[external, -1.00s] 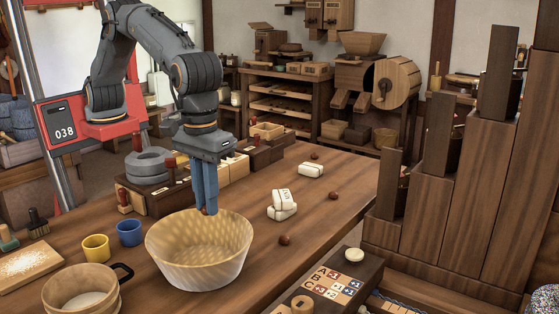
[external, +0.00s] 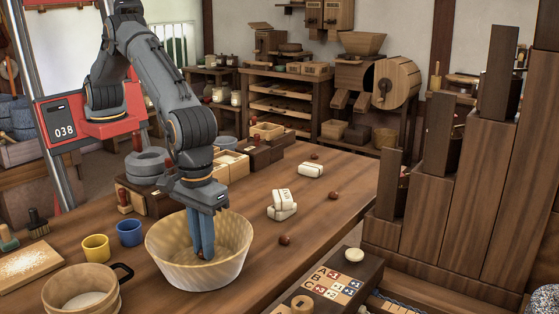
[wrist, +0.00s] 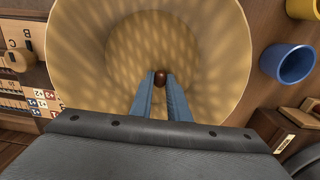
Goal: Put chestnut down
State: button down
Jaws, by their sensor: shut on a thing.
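My gripper (external: 204,255) reaches down inside a pale, round, wide-mouthed basket (external: 232,268) on the wooden table. In the wrist view my blue fingers (wrist: 160,88) are shut on a small dark brown chestnut (wrist: 160,76), low over the bottom of the basket (wrist: 95,50). Whether the chestnut touches the bottom, I cannot tell. In the external view the chestnut is mostly hidden by the fingers and the basket. Other chestnuts lie loose on the table, one (external: 285,240) right of the basket and one (external: 333,195) farther back.
A yellow cup (external: 96,248) and a blue cup (external: 129,233) stand left of the basket. A wooden tub with a dark handle (external: 80,290) is at the front left. White tied packets (external: 282,205) lie to the right. Dark boxes stand behind.

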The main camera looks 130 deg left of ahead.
jog(key=c, duration=1.7)
grip_release()
jog(key=shift+f, duration=0.1)
jog(key=shift+r+b, duration=0.55)
jog(key=shift+r, duration=5.65)
